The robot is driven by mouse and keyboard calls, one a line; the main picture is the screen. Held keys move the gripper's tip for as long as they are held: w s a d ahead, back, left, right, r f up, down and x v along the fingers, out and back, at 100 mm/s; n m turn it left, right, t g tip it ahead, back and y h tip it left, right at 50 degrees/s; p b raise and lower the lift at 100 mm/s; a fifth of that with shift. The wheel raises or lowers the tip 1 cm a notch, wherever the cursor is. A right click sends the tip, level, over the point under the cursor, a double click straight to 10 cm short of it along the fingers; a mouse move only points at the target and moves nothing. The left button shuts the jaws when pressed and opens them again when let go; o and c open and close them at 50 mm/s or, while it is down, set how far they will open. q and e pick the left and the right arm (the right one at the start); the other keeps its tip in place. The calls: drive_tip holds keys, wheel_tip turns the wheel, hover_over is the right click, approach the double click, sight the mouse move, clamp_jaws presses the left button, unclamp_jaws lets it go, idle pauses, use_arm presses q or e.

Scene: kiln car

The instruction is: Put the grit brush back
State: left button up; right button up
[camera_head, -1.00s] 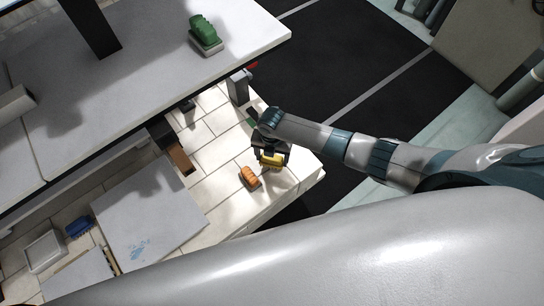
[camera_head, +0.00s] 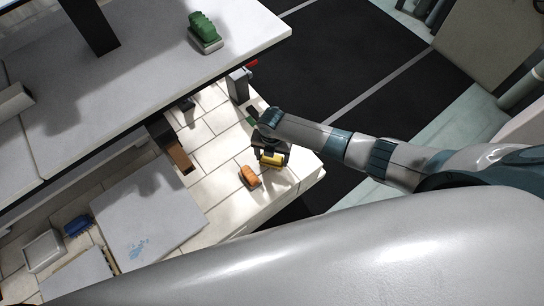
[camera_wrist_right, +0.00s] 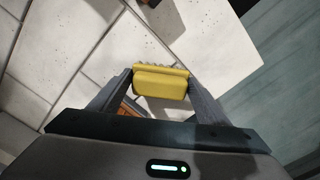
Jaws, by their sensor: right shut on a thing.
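A yellow brush (camera_head: 271,160) is in my right gripper (camera_head: 273,156), over the right end of the pale tiled surface. In the right wrist view, the yellow brush (camera_wrist_right: 161,82) sits crosswise between the two fingers of the gripper (camera_wrist_right: 163,85), with a jagged, bristle-like far edge. The fingers are shut on its ends. I cannot tell for sure whether it touches the tiles. My left gripper is not in view.
An orange brush-like block (camera_head: 249,176) lies close by on the tiles. A green one (camera_head: 204,30) stands on the raised grey shelf (camera_head: 150,50). A blue one (camera_head: 78,226) lies at lower left near a white tray (camera_head: 43,250). A grey slab (camera_head: 150,215) lies on the tiles.

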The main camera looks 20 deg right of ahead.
drive_tip(key=o, duration=1)
drive_tip(key=shift+r, duration=0.2)
drive_tip(key=shift+r+p, duration=3.75)
drive_tip(key=shift+r, duration=0.05)
drive_tip(key=shift+r+b, duration=1.15)
drive_tip(key=shift+r, duration=4.9)
drive_tip(key=shift+s+a+f, duration=0.1)
